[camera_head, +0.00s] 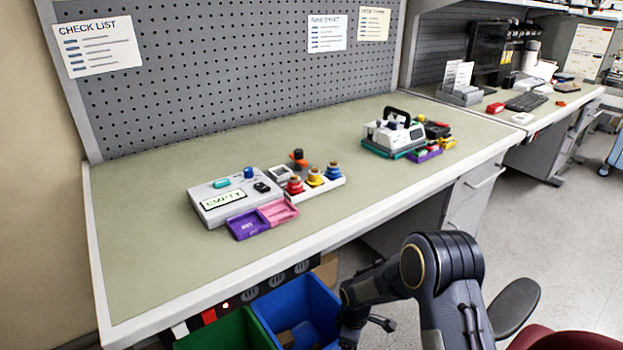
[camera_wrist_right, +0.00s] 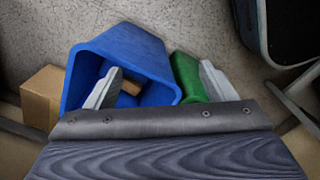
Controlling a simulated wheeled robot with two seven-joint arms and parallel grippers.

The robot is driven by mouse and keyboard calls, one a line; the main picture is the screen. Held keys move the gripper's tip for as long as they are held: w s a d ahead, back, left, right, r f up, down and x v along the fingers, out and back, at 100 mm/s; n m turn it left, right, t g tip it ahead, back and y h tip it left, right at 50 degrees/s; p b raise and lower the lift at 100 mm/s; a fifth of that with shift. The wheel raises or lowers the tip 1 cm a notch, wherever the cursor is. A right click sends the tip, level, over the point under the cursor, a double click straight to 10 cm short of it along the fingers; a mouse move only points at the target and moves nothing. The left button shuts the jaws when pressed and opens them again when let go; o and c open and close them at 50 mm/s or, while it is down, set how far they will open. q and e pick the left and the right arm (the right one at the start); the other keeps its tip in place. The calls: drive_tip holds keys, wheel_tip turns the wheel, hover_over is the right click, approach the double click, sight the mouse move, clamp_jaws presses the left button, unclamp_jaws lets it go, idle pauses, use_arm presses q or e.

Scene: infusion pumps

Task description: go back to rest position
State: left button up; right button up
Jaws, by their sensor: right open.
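My right arm comes in from the bottom right in the head view, off the table's front edge. Its wrist hangs low beside the blue bin (camera_head: 302,305), and the fingers are hard to make out there. My left gripper is not in view.
On the table (camera_head: 140,260) stand a white device marked EMPTY (camera_head: 224,207), purple and pink trays (camera_head: 262,219), a tray with coloured knobs (camera_head: 318,186) and a second device (camera_head: 393,136). A dark red chair (camera_head: 570,342) is at bottom right.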

drive_tip(key=s+d+r+m+t+y, duration=0.1)
drive_tip(key=s+d+r+m, duration=0.2)
drive_tip(key=r, duration=0.5)
drive_tip(key=s+d+r+m+t+y, duration=0.1)
drive_tip(key=s+d+r+m, duration=0.15)
drive_tip(key=r, duration=0.55)
drive_tip(key=s+d+r+m+t, duration=0.1)
drive_tip(key=s+d+r+m, duration=0.25)
drive_tip(key=r, duration=0.45)
drive_tip(key=s+d+r+m+t+y, duration=0.1)
drive_tip(key=s+r+m, duration=0.25)
drive_tip(key=s, duration=0.55)
drive_tip(key=s+d+r+m+t+y, duration=0.1)
drive_tip(key=s+r+m+t, duration=0.2)
drive_tip(key=s, duration=0.7)
use_arm(q)
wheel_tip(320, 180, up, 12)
drive_tip(key=p, duration=1.2)
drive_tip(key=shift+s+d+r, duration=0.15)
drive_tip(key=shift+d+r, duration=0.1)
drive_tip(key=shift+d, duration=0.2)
use_arm(e)
wheel_tip(320, 180, up, 12)
drive_tip(key=g, duration=0.1)
drive_tip(key=shift+w, duration=0.15)
